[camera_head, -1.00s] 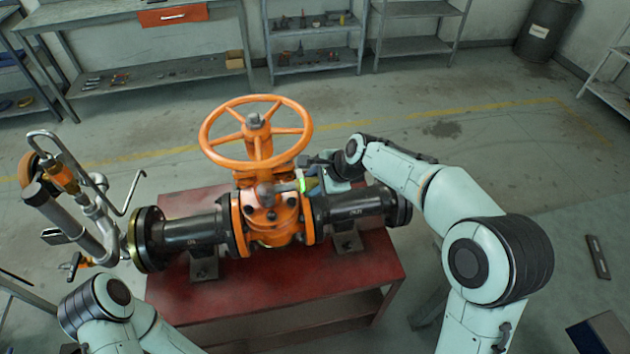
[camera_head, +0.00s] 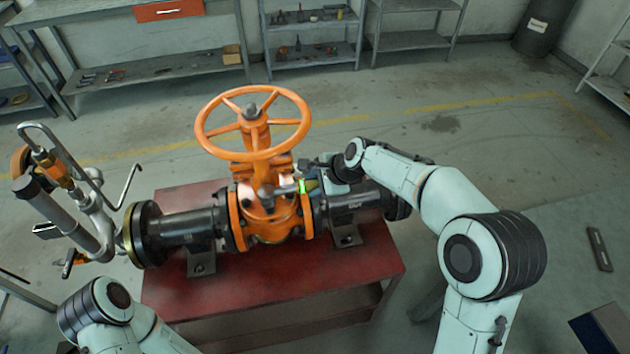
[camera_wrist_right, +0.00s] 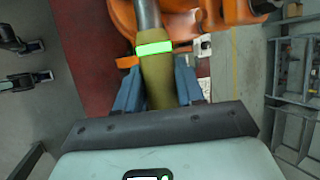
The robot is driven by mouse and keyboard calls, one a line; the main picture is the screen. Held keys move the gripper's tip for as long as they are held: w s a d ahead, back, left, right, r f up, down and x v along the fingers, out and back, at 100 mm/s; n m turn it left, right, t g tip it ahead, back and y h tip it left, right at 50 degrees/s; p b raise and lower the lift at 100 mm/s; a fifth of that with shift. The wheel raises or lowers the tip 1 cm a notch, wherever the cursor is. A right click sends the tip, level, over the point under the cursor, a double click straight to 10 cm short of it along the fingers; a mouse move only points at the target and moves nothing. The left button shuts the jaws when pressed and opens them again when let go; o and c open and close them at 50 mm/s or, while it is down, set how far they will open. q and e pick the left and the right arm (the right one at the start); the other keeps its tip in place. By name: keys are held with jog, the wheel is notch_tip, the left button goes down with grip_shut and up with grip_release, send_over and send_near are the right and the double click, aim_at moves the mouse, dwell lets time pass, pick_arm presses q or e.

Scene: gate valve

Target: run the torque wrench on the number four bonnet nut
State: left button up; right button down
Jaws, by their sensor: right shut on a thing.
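The gate valve (camera_head: 268,222) has an orange body and handwheel (camera_head: 252,122) and black pipe stubs. It sits on a red bench (camera_head: 270,287). My right gripper (camera_head: 320,183) is right of the bonnet, shut on the torque wrench. The wrench's grey head end (camera_head: 266,192) lies over the front of the bonnet, with a lit green band (camera_head: 303,187) by the grip. In the right wrist view, the blue fingers (camera_wrist_right: 158,88) flank the olive handle (camera_wrist_right: 158,72). The nut under the wrench head is hidden, so its number and seating cannot be told. My left gripper is out of view.
Grey bent piping (camera_head: 85,205) with an orange fitting stands left of the valve. Steel shelving (camera_head: 315,35) and a workbench (camera_head: 130,55) are at the back. A dark drum (camera_head: 543,25) stands at the back right. Open floor lies behind the valve.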

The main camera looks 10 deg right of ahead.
jog(key=shift+w, duration=0.1)
dwell(0.6)
jog(key=shift+f+b, duration=0.65)
jog(key=shift+f, duration=0.75)
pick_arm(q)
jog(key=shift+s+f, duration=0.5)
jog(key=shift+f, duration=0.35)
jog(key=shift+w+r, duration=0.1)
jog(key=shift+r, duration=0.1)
pick_arm(e)
jog(key=shift+f, duration=0.7)
dwell(0.5)
pick_arm(q)
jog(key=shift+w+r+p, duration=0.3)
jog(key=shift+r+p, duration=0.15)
jog(key=shift+p, duration=0.05)
pick_arm(e)
jog(key=shift+r, duration=0.25)
dwell(0.3)
jog(key=shift+r, duration=0.1)
dwell(0.4)
